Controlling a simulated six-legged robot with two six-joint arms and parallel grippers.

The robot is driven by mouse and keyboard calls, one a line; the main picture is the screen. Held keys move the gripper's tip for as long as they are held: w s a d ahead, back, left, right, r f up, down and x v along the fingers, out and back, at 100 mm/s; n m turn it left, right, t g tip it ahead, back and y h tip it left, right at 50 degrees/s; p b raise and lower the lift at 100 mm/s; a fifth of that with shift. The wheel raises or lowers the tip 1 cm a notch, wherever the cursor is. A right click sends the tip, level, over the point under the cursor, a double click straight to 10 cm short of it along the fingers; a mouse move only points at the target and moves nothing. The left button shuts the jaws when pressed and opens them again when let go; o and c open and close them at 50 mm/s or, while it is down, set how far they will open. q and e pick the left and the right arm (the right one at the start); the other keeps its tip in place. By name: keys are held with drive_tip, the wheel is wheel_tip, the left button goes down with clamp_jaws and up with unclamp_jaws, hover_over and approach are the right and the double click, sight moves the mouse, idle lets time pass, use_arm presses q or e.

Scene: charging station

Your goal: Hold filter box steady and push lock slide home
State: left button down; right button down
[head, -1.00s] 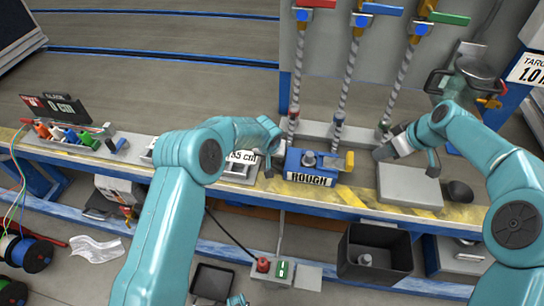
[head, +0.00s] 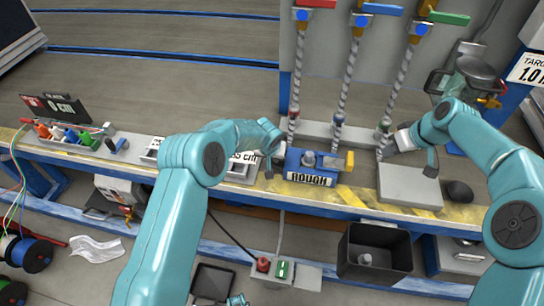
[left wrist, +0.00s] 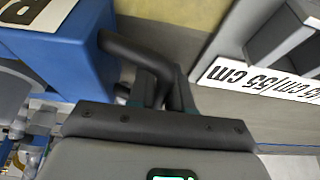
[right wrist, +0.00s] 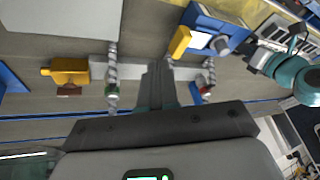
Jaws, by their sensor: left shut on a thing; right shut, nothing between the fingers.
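The blue filter box (head: 296,166), marked ROUGH, stands upright on the bench. It has a grey round knob on top. The yellow lock slide (head: 349,162) is at its right end and shows in the right wrist view (right wrist: 180,41), where a light plate lies between it and the box body. My left gripper (head: 270,165) is at the box's left end.
A grey flat plate (head: 408,185) lies on the bench right of the box, with a dark rounded object (head: 458,191) beyond it. Twisted rods with coloured valve handles rise behind the box. A black bin (head: 375,250) sits below the bench edge.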

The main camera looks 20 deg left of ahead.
drive_tip(key=w+m+h, duration=0.2)
drive_tip(key=w+m, duration=0.1)
drive_tip(key=m, duration=0.3)
drive_tip(key=h, duration=0.2)
hover_over(350, 159)
drive_tip(key=d, duration=0.4)
wheel_tip(350, 159, down, 5)
drive_tip(key=shift+s+a+f+x, duration=0.1)
drive_tip(key=shift+s+x, duration=0.15)
drive_tip(key=shift+x, duration=0.9)
drive_tip(key=shift+s+a+f+x, duration=0.1)
drive_tip(key=shift+s+x, duration=0.1)
drive_tip(key=shift+x, duration=0.95)
drive_tip(key=shift+s+a+x, duration=0.1)
drive_tip(key=shift+s+x, duration=0.15)
drive_tip(key=shift+x, duration=0.95)
drive_tip(key=shift+s+a, duration=0.2)
drive_tip(key=shift+a, duration=1.7)
drive_tip(key=shift+d, duration=0.1)
drive_tip(key=shift+w+d+r, duration=0.1)
drive_tip(key=shift+w+d, duration=0.05)
drive_tip(key=shift+d, duration=0.8)
wheel_tip(350, 159, up, 8)
